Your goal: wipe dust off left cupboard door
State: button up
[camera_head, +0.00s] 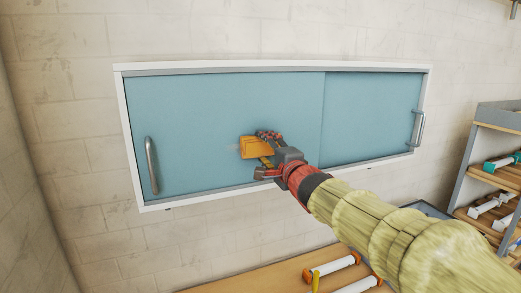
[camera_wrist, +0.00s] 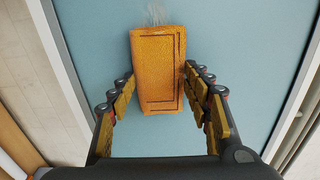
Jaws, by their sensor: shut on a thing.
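The left cupboard door (camera_head: 200,115) is a flat blue sliding panel with a grey bar handle (camera_head: 152,165) near its left edge. My gripper (camera_head: 264,152) is in front of this door's lower right part, shut on an orange sponge-like block (camera_head: 256,147). In the wrist view the block (camera_wrist: 158,65) sits between the fingers of my gripper (camera_wrist: 160,90), with the blue door (camera_wrist: 95,30) behind it. A faint whitish dust smudge (camera_head: 233,148) shows just left of the block; it also shows at the block's far end in the wrist view (camera_wrist: 155,15). I cannot tell whether the block touches the door.
The right cupboard door (camera_head: 365,115) has a bar handle (camera_head: 419,128) at its right. A white frame (camera_head: 270,67) surrounds both doors. A wooden bench (camera_head: 285,277) with white rollers (camera_head: 333,268) lies below. A shelf rack (camera_head: 497,125) stands at the right.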

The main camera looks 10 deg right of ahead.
aim_at(246, 153)
jog(key=shift+w+d+r, duration=0.15)
jog(key=shift+w+d, duration=0.15)
jog(key=shift+d, duration=0.8)
jog(key=shift+w+d+r, duration=0.15)
jog(key=shift+w+d, duration=0.2)
jog(key=shift+d, duration=0.75)
jog(key=shift+w+d+r, duration=0.15)
jog(key=shift+w+d, duration=0.15)
jog(key=shift+d, duration=0.8)
jog(key=shift+a, duration=0.1)
